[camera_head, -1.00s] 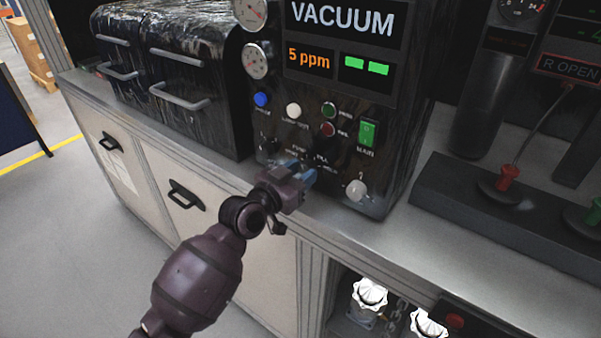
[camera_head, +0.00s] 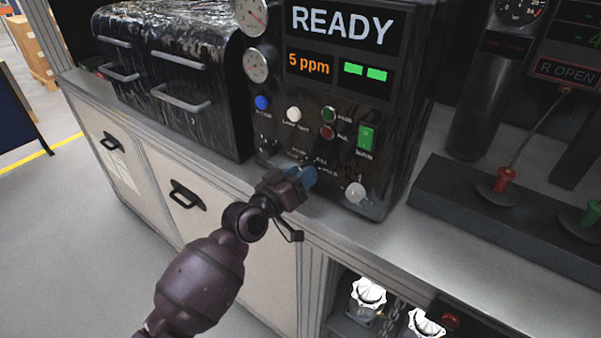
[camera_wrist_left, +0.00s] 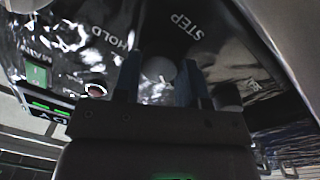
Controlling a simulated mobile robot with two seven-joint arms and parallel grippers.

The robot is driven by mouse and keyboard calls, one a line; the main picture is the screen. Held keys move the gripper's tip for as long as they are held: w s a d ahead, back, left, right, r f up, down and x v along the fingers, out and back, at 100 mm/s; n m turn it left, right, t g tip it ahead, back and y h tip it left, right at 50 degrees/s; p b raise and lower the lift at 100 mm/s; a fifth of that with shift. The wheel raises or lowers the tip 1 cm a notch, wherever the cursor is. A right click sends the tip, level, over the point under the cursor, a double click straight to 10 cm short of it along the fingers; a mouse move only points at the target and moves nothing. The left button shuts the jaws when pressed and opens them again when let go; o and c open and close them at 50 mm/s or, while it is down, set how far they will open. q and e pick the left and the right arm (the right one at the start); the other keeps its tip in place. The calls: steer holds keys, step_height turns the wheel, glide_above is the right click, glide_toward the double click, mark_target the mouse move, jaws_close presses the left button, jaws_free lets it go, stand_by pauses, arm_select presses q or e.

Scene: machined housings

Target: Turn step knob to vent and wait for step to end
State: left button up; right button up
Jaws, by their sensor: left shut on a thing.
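The black control panel (camera_head: 290,145) has a display (camera_head: 345,27) reading READY, with "5 ppm" in orange and two green bars below. My left gripper (camera_head: 306,177) is at the panel's lower front, its blue fingers shut on the step knob. In the left wrist view the pale round step knob (camera_wrist_left: 160,69) sits between the two fingers of my left gripper (camera_wrist_left: 159,77), near the words STEP and HOLD. In the head view the gripper hides the knob, so its pointer setting cannot be read. My right gripper is in neither view.
A white knob (camera_head: 355,192) is right of the gripper, below a green lit switch (camera_head: 366,137). Blue (camera_head: 262,102) and white (camera_head: 294,114) buttons lie above left. A red-handled lever (camera_head: 504,180) stands on the right. The counter's front strip is clear.

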arm_select(q)
steer(key=shift+n, duration=1.4)
steer(key=shift+n+p, duration=0.3)
steer(key=o, duration=0.9)
steer(key=b+v, duration=0.1)
steer(key=v, duration=1)
steer(key=shift+d+f, duration=0.15)
